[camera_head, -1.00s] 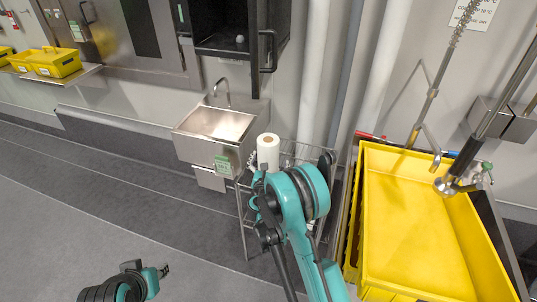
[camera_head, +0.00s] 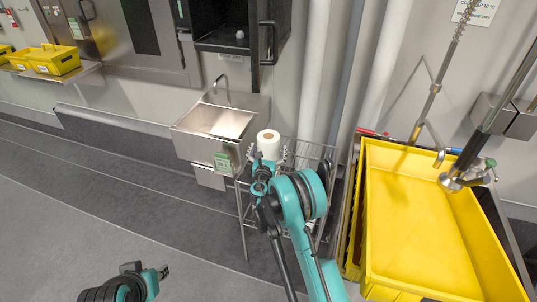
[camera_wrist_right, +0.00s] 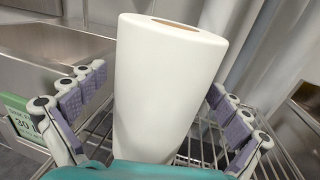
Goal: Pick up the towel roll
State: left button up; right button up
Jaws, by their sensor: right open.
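The white towel roll (camera_head: 268,144) stands upright on a wire rack beside the sink in the head view. In the right wrist view the towel roll (camera_wrist_right: 165,90) is large and stands between the fingers. My right gripper (camera_head: 267,155) is open around the roll, with its fingers (camera_wrist_right: 160,115) on either side and gaps visible between pads and roll. The roll's lower part is hidden by my gripper. My left gripper (camera_head: 160,272) is at the bottom left of the head view, far from the roll; its jaw state is unclear.
The wire rack (camera_head: 318,152) stands between a steel sink (camera_head: 222,120) on the left and a large yellow tub (camera_head: 415,220) on the right. A spray hose (camera_head: 440,80) hangs above the tub. Grey floor at left is clear.

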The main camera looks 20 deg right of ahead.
aim_at(269, 142)
jog(key=c, duration=1.3)
jog(key=shift+r, duration=0.15)
jog(key=shift+c, duration=0.2)
jog(key=shift+r, duration=0.35)
jog(key=r+p, duration=0.1)
jog(key=r, duration=0.1)
jog(key=r+p, duration=0.1)
jog(key=r, duration=0.1)
jog(key=shift+s+d+p, duration=0.15)
jog(key=shift+d+p, duration=0.1)
jog(key=shift+p, duration=0.1)
jog(key=s+d+r+p, duration=0.3)
jog(key=s+d+r, duration=0.2)
jog(key=d, duration=0.4)
jog(key=shift+s+d+r, duration=0.3)
jog(key=shift+s+r, duration=0.05)
jog(key=shift+r, duration=0.2)
